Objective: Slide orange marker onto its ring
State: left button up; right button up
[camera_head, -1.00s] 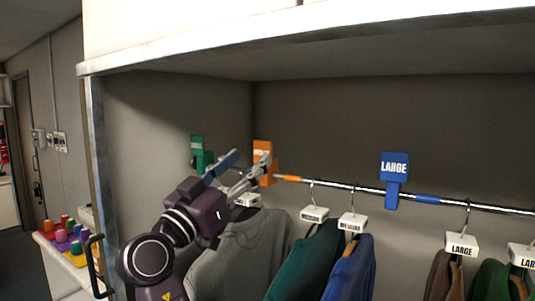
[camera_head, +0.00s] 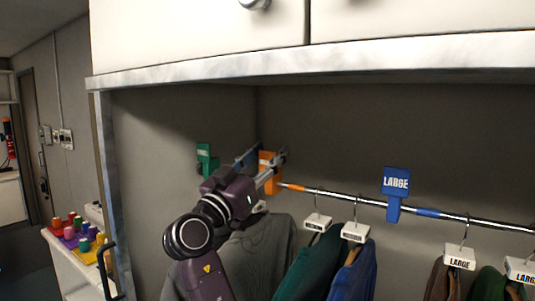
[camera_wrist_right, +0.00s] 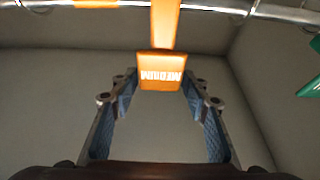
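The orange marker (camera_head: 266,160), labelled MEDIUM in the wrist view (camera_wrist_right: 160,70), hangs on the metal rod (camera_head: 345,199). The orange ring (camera_head: 291,187) is a band on the rod a little to the right of the marker in the head view; part of it shows at the top of the right wrist view (camera_wrist_right: 96,3). The marker sits apart from this band. My right gripper (camera_head: 267,154) is open, with one finger on each side of the marker. In the wrist view (camera_wrist_right: 160,88) gaps show between the plate and both fingers. My left gripper is out of view.
A green marker (camera_head: 206,159) is left of the orange one; a blue LARGE marker (camera_head: 396,185) is further right, beside a blue band (camera_head: 427,212). Several garments hang below the rod. A cabinet shelf edge (camera_head: 330,63) runs above. Coloured spools (camera_head: 85,230) stand at far left.

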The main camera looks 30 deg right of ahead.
grip_shut()
jog(key=shift+s+d+f+b, duration=0.1)
jog(key=shift+s+f+b, duration=0.05)
jog(key=shift+b, duration=0.15)
jog(key=s+b, duration=0.1)
jog(key=s+d+b, duration=0.1)
jog(key=s, duration=0.1)
jog(key=s+d+b, duration=0.1)
jog(key=s, duration=0.1)
jog(key=shift+s+d+b, duration=0.1)
jog(key=shift+s+b, duration=0.1)
jog(key=shift+b, duration=0.1)
jog(key=shift+o, duration=2)
grip_release()
jog(key=shift+r, duration=0.2)
